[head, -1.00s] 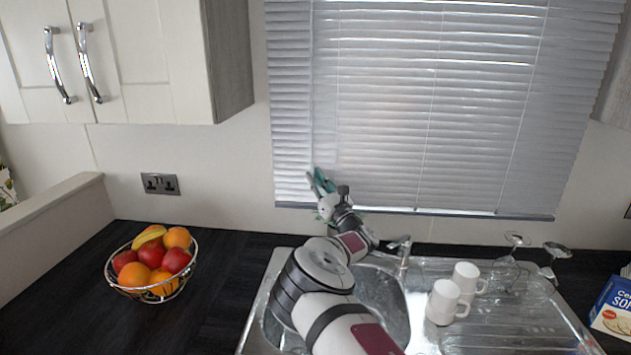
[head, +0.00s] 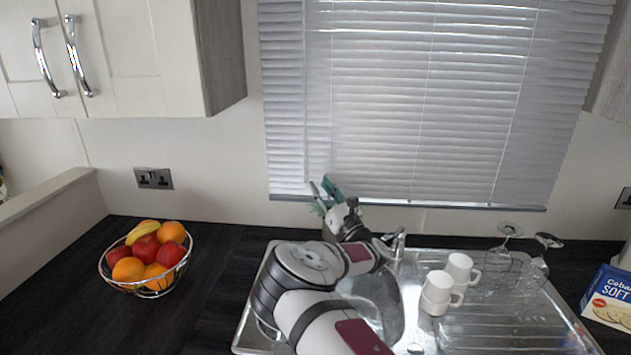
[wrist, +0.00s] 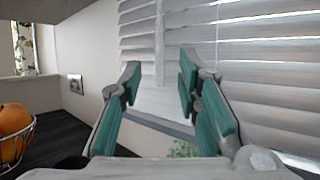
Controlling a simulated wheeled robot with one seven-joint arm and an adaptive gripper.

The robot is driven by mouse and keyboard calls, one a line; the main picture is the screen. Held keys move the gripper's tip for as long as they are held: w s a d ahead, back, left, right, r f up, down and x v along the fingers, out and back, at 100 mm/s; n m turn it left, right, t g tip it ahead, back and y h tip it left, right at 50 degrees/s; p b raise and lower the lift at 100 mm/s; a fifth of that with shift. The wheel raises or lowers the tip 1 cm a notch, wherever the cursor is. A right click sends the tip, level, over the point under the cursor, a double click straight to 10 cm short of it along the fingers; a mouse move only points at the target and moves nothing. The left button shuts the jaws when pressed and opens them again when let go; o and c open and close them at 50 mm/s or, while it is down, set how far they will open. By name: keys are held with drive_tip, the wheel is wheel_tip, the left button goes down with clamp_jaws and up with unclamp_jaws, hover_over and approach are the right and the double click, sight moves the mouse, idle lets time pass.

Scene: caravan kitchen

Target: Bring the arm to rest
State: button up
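My gripper (head: 323,188) is at the end of my arm, above the back of the sink (head: 388,318) and in front of the window blind. In the wrist view my gripper (wrist: 157,82) has its two teal-padded fingers spread apart, with nothing between them. The blind (wrist: 140,100) and its sill show through the gap. My arm reaches over the sink from the bottom of the head view and hides part of the basin.
A wire fruit bowl (head: 150,291) stands on the dark counter at left. Two white mugs (head: 437,290), upturned wine glasses (head: 507,230) and a blue box (head: 609,297) are at right. A wall cupboard (head: 140,60) hangs upper left. Some green leaves (wrist: 183,149) show below the fingers.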

drive_tip(key=shift+s+d+f, duration=0.25)
drive_tip(key=shift+s+d, duration=0.05)
drive_tip(key=shift+s, duration=0.15)
drive_tip(key=shift+r, duration=0.1)
